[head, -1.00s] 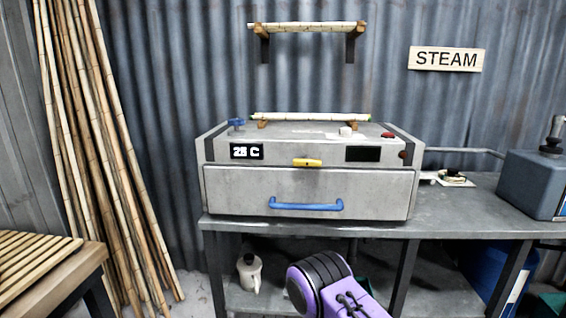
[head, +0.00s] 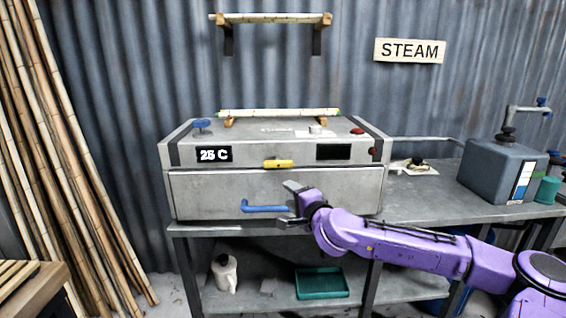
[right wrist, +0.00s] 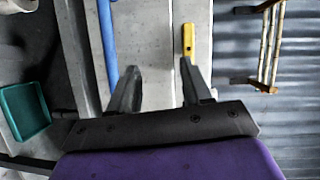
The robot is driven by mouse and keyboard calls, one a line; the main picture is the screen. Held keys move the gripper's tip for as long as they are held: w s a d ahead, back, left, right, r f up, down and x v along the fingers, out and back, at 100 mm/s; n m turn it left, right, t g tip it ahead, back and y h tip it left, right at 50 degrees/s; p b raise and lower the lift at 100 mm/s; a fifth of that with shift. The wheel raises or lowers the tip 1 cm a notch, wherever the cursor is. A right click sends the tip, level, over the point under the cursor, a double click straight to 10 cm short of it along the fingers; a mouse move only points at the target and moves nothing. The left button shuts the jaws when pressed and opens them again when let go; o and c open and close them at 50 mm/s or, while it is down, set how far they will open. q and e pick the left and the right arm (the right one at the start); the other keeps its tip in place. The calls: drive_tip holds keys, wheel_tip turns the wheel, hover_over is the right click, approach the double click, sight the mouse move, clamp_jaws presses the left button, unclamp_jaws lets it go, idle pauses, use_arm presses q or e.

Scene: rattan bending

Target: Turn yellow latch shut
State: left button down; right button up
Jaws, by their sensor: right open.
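The yellow latch (head: 278,164) lies level across the upper middle of the steam box front (head: 200,190), just above the drawer-like door. It also shows in the right wrist view (right wrist: 188,40), ahead of one fingertip. The blue handle (head: 262,208) runs across the door below it, its right end hidden by my gripper. My right gripper (head: 287,204) is in front of the door, below and slightly right of the latch. In the right wrist view my right gripper (right wrist: 158,84) has its fingers wide apart with nothing between them. My left gripper is not in view.
The box stands on a grey metal bench (head: 420,205). A bamboo pole rests in a rack (head: 280,113) on its top. A blue knob (head: 202,124) and red button (head: 357,131) are also on top. A grey canister (head: 500,172) stands at the right. The space before the latch is clear.

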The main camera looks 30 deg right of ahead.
sight(280, 165)
drive_tip(key=shift+m+t, duration=0.5)
drive_tip(key=shift+m, duration=0.1)
drive_tip(key=w+d+r, duration=0.1)
drive_tip(key=w, duration=0.2)
drive_tip(key=w+d+r, duration=0.1)
drive_tip(key=w, duration=0.3)
drive_tip(key=w+d+r, duration=0.1)
drive_tip(key=w, duration=0.2)
drive_tip(key=shift+w+d+r+b, duration=0.2)
drive_tip(key=shift+d+r+b, duration=0.1)
drive_tip(key=shift+r+b, duration=0.1)
clamp_jaws()
